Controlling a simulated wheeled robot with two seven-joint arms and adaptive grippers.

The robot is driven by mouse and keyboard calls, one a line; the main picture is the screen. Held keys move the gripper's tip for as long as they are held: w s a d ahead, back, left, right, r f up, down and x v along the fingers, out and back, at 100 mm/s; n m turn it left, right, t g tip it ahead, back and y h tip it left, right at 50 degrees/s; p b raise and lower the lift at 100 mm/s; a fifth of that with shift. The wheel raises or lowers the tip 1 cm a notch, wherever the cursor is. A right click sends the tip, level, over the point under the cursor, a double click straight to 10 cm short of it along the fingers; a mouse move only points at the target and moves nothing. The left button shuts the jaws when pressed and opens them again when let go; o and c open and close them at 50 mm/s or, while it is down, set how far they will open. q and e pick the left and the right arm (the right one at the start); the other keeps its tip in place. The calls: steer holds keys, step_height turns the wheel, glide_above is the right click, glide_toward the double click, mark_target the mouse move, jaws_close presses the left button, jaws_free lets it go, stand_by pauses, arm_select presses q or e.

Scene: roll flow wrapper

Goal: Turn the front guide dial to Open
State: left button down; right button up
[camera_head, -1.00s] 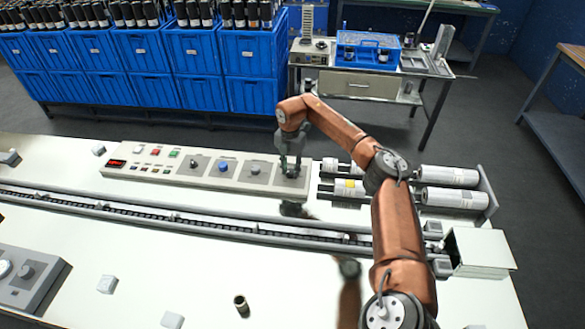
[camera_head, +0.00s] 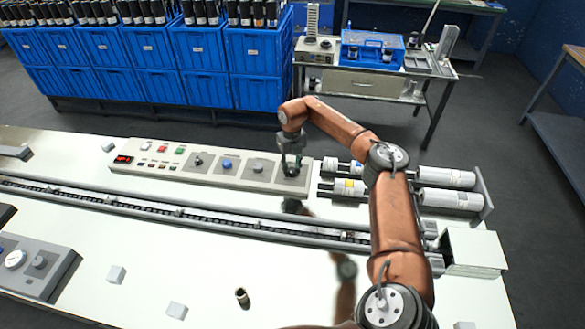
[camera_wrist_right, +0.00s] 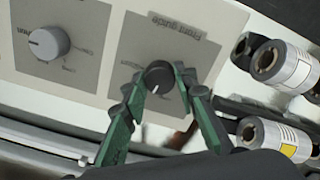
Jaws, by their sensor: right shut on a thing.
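The front guide dial (camera_wrist_right: 159,77) is a dark round knob on a grey square plate labelled "Front guide" in the right wrist view. It sits at the right end of the long control panel (camera_head: 228,180) in the head view. My right gripper (camera_wrist_right: 161,86) is shut on this dial, with its green fingers on either side of it. In the head view the right gripper (camera_head: 291,166) comes down onto the panel's right end and hides most of the dial. The lettering around the dial is too small to read. My left gripper does not show.
Another dial (camera_wrist_right: 48,43) sits beside it on the panel. White rollers (camera_head: 448,178) stand right of the panel. A conveyor (camera_head: 180,212) runs in front. A small dark cylinder (camera_head: 242,298) stands on the white table, and a grey gauge box (camera_head: 30,268) is at left.

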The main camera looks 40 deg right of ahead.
mark_target(292, 170)
steer(key=n, duration=0.5)
steer(key=shift+n, duration=0.3)
steer(key=n, duration=0.9)
steer(key=shift+n, duration=0.4)
steer(key=shift+n+b, duration=0.5)
steer(key=shift+n, duration=1.8)
steer(key=shift+r, duration=0.1)
steer(key=shift+w, duration=0.1)
steer(key=o, duration=1.2)
steer(key=shift+c, duration=0.2)
step_height(292, 170, up, 12)
